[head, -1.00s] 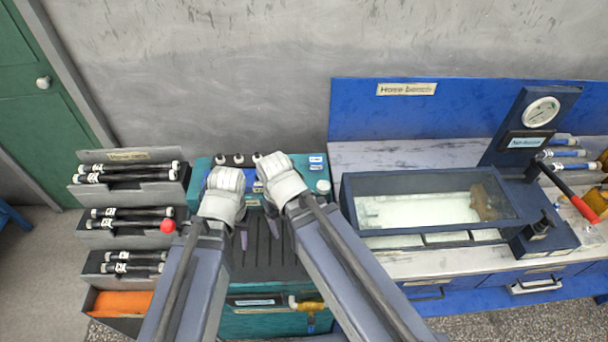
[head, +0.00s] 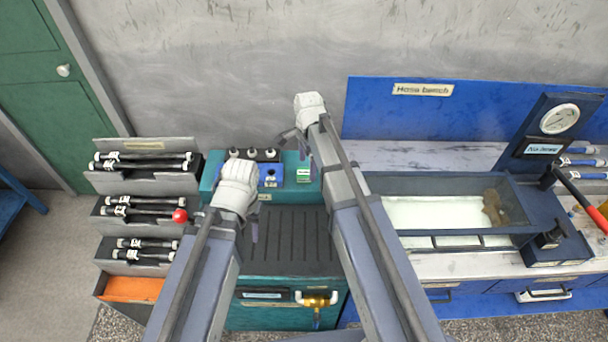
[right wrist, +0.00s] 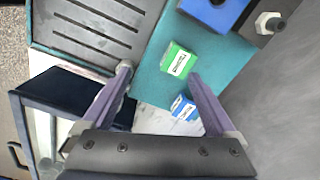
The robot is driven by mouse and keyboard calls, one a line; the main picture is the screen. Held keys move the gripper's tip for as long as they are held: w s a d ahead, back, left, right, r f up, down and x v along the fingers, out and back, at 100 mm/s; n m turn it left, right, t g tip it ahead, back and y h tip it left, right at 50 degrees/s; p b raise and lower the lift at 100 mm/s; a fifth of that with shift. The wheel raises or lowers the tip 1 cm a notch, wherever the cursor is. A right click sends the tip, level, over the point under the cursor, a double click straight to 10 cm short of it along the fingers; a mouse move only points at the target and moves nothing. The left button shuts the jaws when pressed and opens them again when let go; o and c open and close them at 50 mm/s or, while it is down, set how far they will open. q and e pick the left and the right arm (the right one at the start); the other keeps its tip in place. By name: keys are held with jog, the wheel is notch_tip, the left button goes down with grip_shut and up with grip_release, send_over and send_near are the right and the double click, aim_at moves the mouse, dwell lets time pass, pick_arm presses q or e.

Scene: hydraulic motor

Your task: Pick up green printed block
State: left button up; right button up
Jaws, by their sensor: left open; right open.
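The green printed block (right wrist: 178,60) lies on the teal top of the machine in the right wrist view, its white label facing up. It also shows small in the head view (head: 303,176), near the machine's right end. My right gripper (right wrist: 160,73) is open and empty. In the right wrist view the block shows between its two purple fingers, closer to the right one, with no contact visible. In the head view my right gripper (head: 293,139) is over the back right of the machine. My left gripper (head: 254,228) is open over the machine's left side; its fingers are partly hidden.
A blue printed block (right wrist: 183,106) lies near the green one, by the right finger. A blue part with a bore (right wrist: 215,8) stands beyond them. The ribbed tray (head: 295,240) is bare. The glass-walled tank (head: 440,185) stands to the right, hose racks (head: 150,187) left.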

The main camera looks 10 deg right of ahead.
aim_at(304, 172)
jog(key=w+m, duration=0.1)
jog(key=m, duration=0.1)
jog(key=w+a+m, duration=0.1)
jog(key=w+m, duration=0.1)
jog(key=shift+w, duration=0.3)
jog(key=f+b, duration=0.8)
jog(key=shift+s+d, duration=0.2)
jog(key=shift+d, duration=0.15)
jog(key=shift+r, duration=0.1)
jog(key=c, duration=1.4)
jog(key=shift+r, duration=0.1)
notch_tip(304, 172, up, 10)
jog(key=p, duration=1)
jog(key=shift+f, duration=0.3)
jog(key=shift+a, duration=0.1)
